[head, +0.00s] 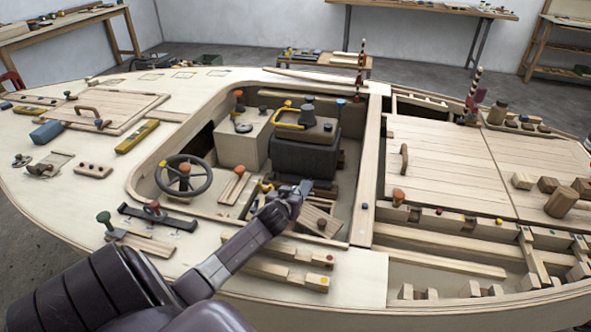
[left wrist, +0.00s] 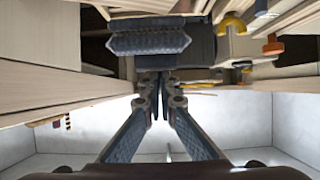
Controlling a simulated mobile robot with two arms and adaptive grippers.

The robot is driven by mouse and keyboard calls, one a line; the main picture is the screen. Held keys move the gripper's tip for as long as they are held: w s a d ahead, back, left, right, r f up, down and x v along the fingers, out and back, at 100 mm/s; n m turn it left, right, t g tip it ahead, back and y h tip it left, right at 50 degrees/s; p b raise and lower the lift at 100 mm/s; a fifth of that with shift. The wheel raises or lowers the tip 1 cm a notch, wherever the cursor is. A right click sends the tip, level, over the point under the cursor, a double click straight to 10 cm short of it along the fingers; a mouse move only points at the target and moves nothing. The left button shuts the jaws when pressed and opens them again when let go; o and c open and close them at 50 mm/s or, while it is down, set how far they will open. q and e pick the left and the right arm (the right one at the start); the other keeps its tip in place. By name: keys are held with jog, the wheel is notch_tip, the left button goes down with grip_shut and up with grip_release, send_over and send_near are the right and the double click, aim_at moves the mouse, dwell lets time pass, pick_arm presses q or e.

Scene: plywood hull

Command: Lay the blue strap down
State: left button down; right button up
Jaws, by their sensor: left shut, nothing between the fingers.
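I cannot make out a blue strap for certain in either view. A blue block-like piece (head: 46,131) lies on the left deck in the head view, well away from my gripper. My left gripper (head: 304,187) is over the open cockpit, just in front of the dark engine-like box (head: 305,157). In the left wrist view its two fingers (left wrist: 160,82) meet at the tips with nothing held. A dark ribbed block (left wrist: 150,40) shows beyond the fingertips. My right gripper is not in view.
A steering wheel (head: 183,175) and a pale box (head: 243,142) stand left of my gripper in the cockpit. Loose wooden strips (head: 320,222) lie below it. Plank hatch covers (head: 440,158) fill the right side. Bare plywood deck (head: 60,205) is at the left.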

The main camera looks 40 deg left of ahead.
pick_arm(q)
jog(key=shift+w, duration=0.1)
dwell(0.3)
jog(key=shift+w+a, duration=0.4)
jog(key=shift+w, duration=0.2)
jog(key=shift+r, duration=0.15)
notch_tip(320, 180, up, 10)
dwell(0.3)
dwell(0.4)
